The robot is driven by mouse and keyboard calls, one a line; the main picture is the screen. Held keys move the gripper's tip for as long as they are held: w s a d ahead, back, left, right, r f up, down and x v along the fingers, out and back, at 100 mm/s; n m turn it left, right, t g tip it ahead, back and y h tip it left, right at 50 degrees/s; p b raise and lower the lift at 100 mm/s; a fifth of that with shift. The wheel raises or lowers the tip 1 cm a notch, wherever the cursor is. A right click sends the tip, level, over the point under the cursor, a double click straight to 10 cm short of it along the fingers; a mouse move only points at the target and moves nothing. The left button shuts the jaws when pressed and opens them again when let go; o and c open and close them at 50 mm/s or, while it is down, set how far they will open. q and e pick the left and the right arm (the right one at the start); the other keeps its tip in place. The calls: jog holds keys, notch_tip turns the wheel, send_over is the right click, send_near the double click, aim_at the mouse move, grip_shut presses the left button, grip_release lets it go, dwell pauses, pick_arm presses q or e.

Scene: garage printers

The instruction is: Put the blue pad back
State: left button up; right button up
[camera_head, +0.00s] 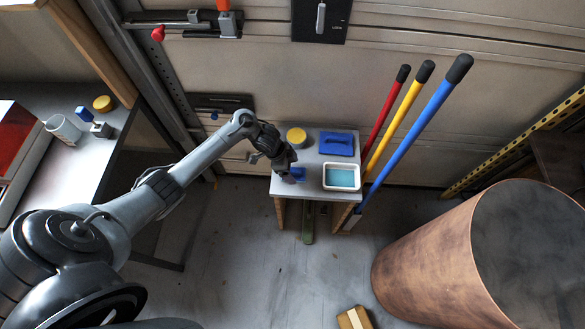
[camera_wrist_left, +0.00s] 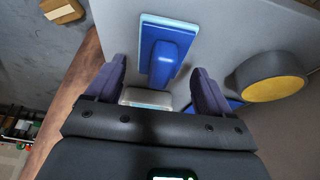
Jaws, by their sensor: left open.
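A blue block-topped pad with a light-blue base (camera_wrist_left: 165,50) lies on the small table (camera_head: 316,160). In the head view, the small blue shape right beside the jaws (camera_head: 298,174) looks like this pad. My left gripper (camera_head: 284,170) is over the table's left part. In the left wrist view its fingers (camera_wrist_left: 158,85) are apart, with the pad ahead of the gap and nothing clearly between them. A white tray with a light-blue inside (camera_head: 341,177) stands at the table's front right. My right gripper is out of view.
A yellow-topped round container (camera_head: 297,136) and a flat blue item (camera_head: 337,143) are at the table's back. Red, yellow and blue poles (camera_head: 407,130) lean right of it. A large brown drum (camera_head: 440,255) stands right; a bench with a mug (camera_head: 63,128) stands left.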

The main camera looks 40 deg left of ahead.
pick_arm(q)
jog(key=p+v, duration=0.4)
jog(key=v, duration=0.6)
jog(key=s+d+n+t+y, duration=0.2)
jog(key=s+d+t, duration=0.15)
jog(key=d, duration=0.75)
jog(key=s+d+r+n+g, duration=0.1)
jog(key=s+r+n, duration=0.2)
jog(key=s, duration=0.5)
jog(key=s+d+r+n+g+y, duration=0.1)
jog(key=s+r+n, duration=0.2)
jog(key=s+r, duration=0.3)
jog(key=shift+s, duration=0.9)
jog(key=shift+g, duration=0.25)
jog(key=shift+r, duration=0.15)
notch_tip(320, 180, up, 37)
jog(key=p, duration=3.7)
